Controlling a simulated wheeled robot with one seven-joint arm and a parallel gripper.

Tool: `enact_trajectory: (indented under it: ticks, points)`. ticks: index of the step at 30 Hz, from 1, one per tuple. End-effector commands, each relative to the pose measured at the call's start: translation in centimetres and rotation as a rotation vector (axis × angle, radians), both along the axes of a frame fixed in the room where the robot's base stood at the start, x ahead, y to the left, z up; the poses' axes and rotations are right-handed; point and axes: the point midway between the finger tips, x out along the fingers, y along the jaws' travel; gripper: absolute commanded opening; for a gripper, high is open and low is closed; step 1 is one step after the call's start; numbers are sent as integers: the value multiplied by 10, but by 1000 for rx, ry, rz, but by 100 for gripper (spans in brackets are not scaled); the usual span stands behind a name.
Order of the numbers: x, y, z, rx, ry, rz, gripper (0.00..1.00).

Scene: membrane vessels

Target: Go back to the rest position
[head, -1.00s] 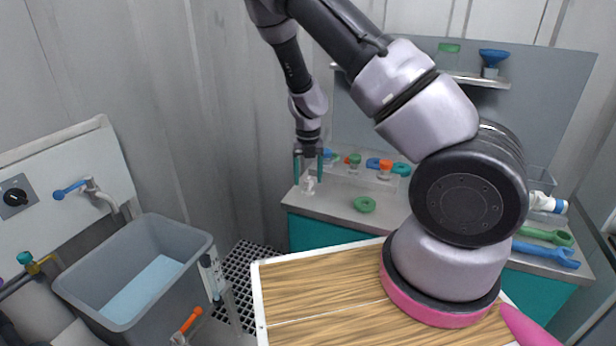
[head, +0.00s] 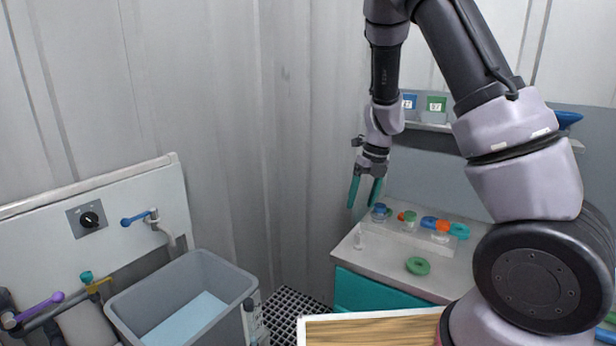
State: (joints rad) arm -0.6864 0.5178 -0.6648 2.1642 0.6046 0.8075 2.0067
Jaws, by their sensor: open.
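My gripper (head: 364,193) hangs from my raised arm in the head view, in front of the wall and to the left of the back counter (head: 392,262). Its two teal fingers point down and stand apart, with nothing between them. It is above the counter's left end and looks clear of the things there. A small clear piece (head: 361,238) stands at the counter's left edge, below the gripper.
On the counter are a blue-topped vessel (head: 380,212), a green-topped one (head: 409,219), an orange-topped one (head: 442,231) and a green ring (head: 418,266). A grey sink (head: 243,288) with water stands at left. My wooden deck (head: 370,331) is in front.

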Motion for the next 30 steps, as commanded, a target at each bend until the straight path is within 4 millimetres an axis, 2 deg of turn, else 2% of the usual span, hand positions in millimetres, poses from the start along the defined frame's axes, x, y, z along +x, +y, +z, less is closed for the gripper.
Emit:
enact_trajectory:
  ticks: [1, 9, 14, 18, 24, 30]
  points:
    - [-4, -1, 23, 43, -41, 97, 71]
    - [-41, -9, 124, 118, -313, 701, 71]
    - [-72, -21, 179, 56, -504, 1066, 71]
    - [-104, -34, 220, -76, -654, 1388, 71]
    - [-153, -50, 263, -371, -770, 1838, 71]
    - [-191, -61, 283, -651, -739, 2171, 71]
